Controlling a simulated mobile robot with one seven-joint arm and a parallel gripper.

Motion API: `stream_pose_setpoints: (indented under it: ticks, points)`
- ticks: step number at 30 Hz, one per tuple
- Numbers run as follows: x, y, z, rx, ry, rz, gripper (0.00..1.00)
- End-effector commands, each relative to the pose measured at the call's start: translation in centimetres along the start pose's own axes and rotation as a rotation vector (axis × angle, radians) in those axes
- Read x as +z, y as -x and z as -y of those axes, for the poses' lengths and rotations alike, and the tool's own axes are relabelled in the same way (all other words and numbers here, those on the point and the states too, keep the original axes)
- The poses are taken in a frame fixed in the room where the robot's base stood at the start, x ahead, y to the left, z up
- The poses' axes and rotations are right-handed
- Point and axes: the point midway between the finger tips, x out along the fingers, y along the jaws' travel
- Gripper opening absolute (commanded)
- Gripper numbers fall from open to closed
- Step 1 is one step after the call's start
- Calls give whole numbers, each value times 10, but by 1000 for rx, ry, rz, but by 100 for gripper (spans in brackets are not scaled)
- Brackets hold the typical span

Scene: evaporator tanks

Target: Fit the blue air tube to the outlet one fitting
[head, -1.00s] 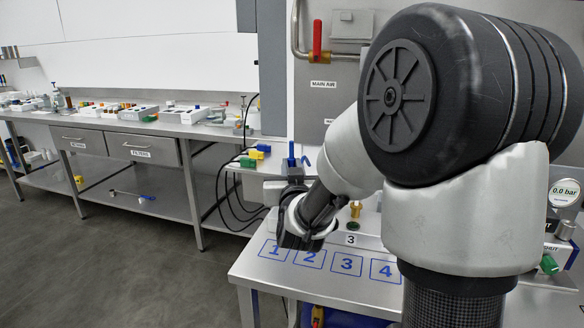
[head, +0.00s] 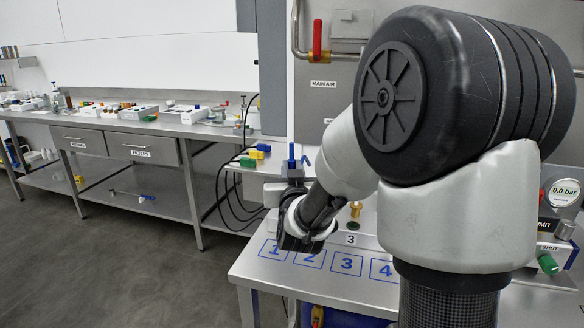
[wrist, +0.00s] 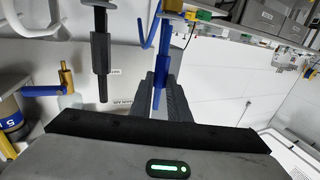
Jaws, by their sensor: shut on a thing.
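The blue air tube (wrist: 161,62) stands between the two dark fingers of my gripper (wrist: 162,84) in the wrist view. My gripper is shut on it. In the head view a blue upright piece (head: 291,152), which looks like the same tube, shows above my wrist. The outlet one fitting cannot be made out for certain; my wrist covers the area behind the painted number 1 (head: 274,250). A dark grey upright cylinder (wrist: 101,52) stands apart, left of the tube in the wrist view. I cannot tell whether the tube touches a fitting.
A brass fitting (head: 355,211) stands behind the label 3, right of my wrist. Black cables with yellow and green connectors (head: 248,162) hang at the side shelf to the left. A gauge (head: 564,192) reads 0.0 bar. The front of the steel bench (head: 330,287) is clear.

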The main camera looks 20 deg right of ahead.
Motion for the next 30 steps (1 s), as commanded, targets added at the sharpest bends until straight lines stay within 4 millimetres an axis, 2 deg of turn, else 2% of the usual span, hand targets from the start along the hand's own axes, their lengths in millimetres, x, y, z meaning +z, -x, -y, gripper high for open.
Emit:
stream_pose_setpoints:
  ticks: [30]
  points:
    - [26, 0, 0, 0, 0, 1, 0]
